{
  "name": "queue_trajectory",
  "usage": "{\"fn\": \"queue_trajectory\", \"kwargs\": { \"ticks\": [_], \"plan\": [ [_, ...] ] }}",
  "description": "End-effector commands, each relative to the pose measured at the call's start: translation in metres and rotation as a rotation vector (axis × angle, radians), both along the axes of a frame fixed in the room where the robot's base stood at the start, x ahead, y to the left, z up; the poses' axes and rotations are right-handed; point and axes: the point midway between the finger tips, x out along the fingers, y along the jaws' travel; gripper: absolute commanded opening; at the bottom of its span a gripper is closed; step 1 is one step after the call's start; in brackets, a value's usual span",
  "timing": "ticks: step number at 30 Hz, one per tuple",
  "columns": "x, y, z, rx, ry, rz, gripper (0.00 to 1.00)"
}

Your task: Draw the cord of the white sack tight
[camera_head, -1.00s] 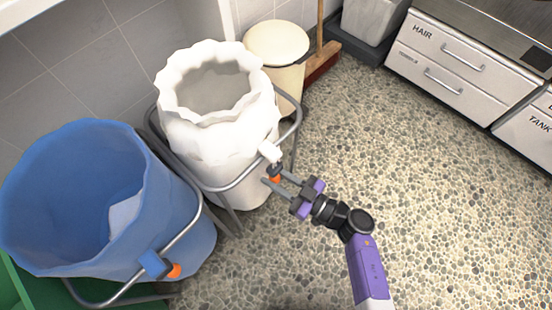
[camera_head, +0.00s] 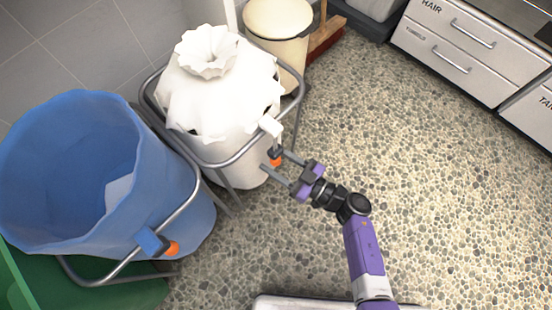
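The white sack (camera_head: 222,95) hangs in a grey metal frame. Its mouth is gathered into a narrow, ruffled neck (camera_head: 207,50). At its front right is a white cord fitting (camera_head: 269,126), with a dark piece and an orange cord end (camera_head: 276,161) below it. My gripper (camera_head: 274,160) reaches in from the lower right, in front of the sack. The exact finger contact is too small to see clearly.
A blue sack (camera_head: 70,190), wide open, stands at left in its own frame, with an orange cord end (camera_head: 172,248). A cream bin (camera_head: 280,30) and a broom (camera_head: 325,38) stand behind. Drawers (camera_head: 470,50) line the upper right. The pebbled floor at right is clear.

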Motion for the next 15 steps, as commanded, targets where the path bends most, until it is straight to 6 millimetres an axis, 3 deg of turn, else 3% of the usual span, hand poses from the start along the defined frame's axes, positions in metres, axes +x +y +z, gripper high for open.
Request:
{"fn": "queue_trajectory", "kwargs": {
  "ticks": [7,15],
  "plan": [
    [-0.003,-0.007,0.002,0.001,0.000,-0.001,0.51],
    [-0.024,-0.045,0.003,0.001,0.002,-0.004,0.51]
  ]
}}
